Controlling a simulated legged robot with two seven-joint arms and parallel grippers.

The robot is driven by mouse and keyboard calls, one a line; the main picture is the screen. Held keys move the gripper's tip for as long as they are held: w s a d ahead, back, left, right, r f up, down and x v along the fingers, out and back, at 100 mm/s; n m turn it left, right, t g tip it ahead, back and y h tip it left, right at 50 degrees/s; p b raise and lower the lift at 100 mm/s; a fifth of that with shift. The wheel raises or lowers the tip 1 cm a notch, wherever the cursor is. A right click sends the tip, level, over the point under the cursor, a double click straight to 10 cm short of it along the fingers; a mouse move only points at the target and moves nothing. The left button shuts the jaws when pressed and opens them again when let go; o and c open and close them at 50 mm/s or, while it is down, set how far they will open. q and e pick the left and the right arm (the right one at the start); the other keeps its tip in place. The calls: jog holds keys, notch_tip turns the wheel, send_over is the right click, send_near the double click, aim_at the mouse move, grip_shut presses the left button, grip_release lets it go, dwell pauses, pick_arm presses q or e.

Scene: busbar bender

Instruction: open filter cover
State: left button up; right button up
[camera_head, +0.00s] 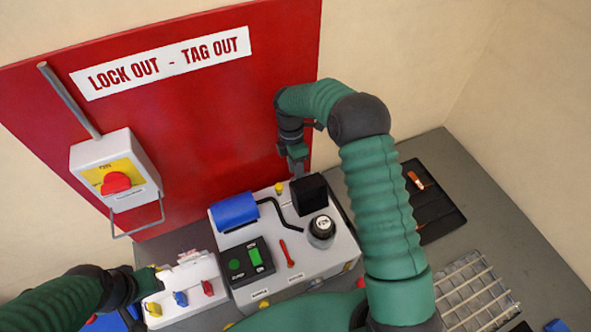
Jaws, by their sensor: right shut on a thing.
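A black box-shaped part (310,195), which looks like the filter cover, sits at the back right of the white machine top. My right gripper (298,168) reaches down from above at its back edge and is shut on it. The fingertips are small and partly hidden, so the exact hold is hard to see. My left gripper (150,282) is at the lower left by a white lock station; its fingers are too unclear to tell open from shut.
A red lockout board (215,130) stands behind. A black tray (440,215) and metal grate (475,290) lie right.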

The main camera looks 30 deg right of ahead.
notch_tip(320, 180, up, 12)
jog(key=w+b, duration=0.2)
jog(key=shift+w+f+b, duration=0.15)
jog(key=shift+w+b, duration=0.05)
jog(key=shift+b, duration=0.1)
jog(key=shift+d+f, duration=0.1)
dwell(0.4)
